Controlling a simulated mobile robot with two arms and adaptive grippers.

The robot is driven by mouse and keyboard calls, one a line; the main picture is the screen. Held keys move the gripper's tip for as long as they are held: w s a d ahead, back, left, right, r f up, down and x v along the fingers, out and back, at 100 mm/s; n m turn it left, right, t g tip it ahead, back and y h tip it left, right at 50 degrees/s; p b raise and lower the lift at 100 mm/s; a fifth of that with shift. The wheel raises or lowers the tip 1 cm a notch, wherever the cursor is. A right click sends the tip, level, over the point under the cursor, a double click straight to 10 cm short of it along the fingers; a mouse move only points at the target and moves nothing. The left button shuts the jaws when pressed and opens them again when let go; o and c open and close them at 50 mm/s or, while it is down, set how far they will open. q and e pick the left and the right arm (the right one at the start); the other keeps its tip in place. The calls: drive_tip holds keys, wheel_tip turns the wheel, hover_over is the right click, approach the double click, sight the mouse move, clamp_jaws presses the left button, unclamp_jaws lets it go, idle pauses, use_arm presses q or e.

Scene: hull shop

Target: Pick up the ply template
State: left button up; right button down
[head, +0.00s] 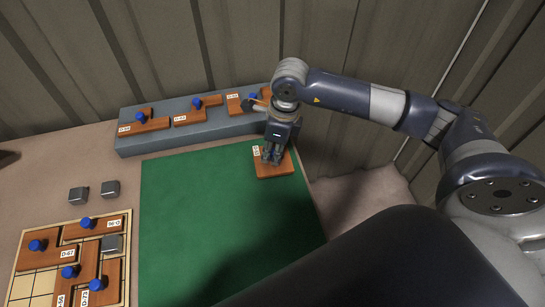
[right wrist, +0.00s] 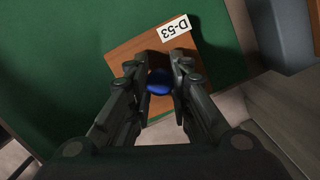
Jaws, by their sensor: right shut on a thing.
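A wooden ply template (head: 277,169) with a white label lies at the upper right corner of the green mat. In the right wrist view the template (right wrist: 128,52) shows its label D-53 and a blue knob (right wrist: 160,82). My right gripper (head: 273,158) is over it, fingers pointing down. In the right wrist view its two fingers (right wrist: 166,80) are closed around the blue knob. In the head view the gripper hides the knob. I cannot tell whether the template is clear of the mat. My left gripper is not in view.
A grey ledge (head: 160,143) behind the mat (head: 215,215) holds several other knobbed wooden pieces. A gridded board (head: 40,284) with more pieces is at lower left. Most of the mat is clear. A ribbed wall (head: 200,50) stands behind.

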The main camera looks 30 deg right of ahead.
drive_tip(key=s+a+b, duration=0.1)
drive_tip(key=s+a, duration=0.2)
drive_tip(key=s, duration=0.1)
drive_tip(key=s+a+r+b, duration=0.1)
drive_tip(key=s+a, duration=0.3)
drive_tip(key=s+a+r+b, duration=0.1)
drive_tip(key=s+a, duration=0.2)
drive_tip(key=s, duration=0.1)
drive_tip(key=shift+a+r+b, duration=0.15)
drive_tip(key=shift+a+b, duration=0.1)
drive_tip(key=shift+b, duration=0.1)
drive_tip(key=shift+r, duration=0.1)
wheel_tip(320, 180, up, 7)
drive_tip(key=p, duration=0.4)
